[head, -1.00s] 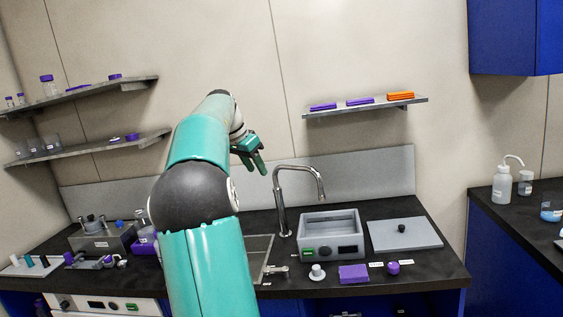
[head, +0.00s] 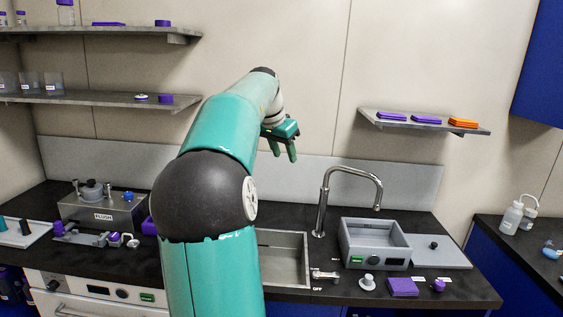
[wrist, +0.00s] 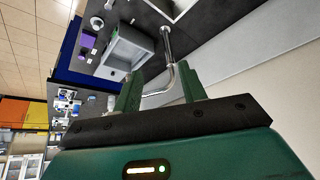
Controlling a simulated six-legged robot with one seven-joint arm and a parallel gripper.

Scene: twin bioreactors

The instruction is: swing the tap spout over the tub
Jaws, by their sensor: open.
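The metal tap (head: 322,205) stands behind the sink, and its bent spout (head: 352,171) reaches to the right. The spout's tip hangs by the back rim of the grey open tub (head: 348,246) in the head view; I cannot tell whether it is over it. My gripper (head: 284,152) is open and empty, up and left of the tap, fingers pointing down. In the wrist view the tap (wrist: 168,45) shows between the fingers of my gripper (wrist: 158,72), seemingly beyond them. The tub (wrist: 128,47) shows left of it there.
A grey lid (head: 447,258) lies right of the tub. A purple block (head: 403,287) lies in front. A wall shelf (head: 425,122) hangs above right.

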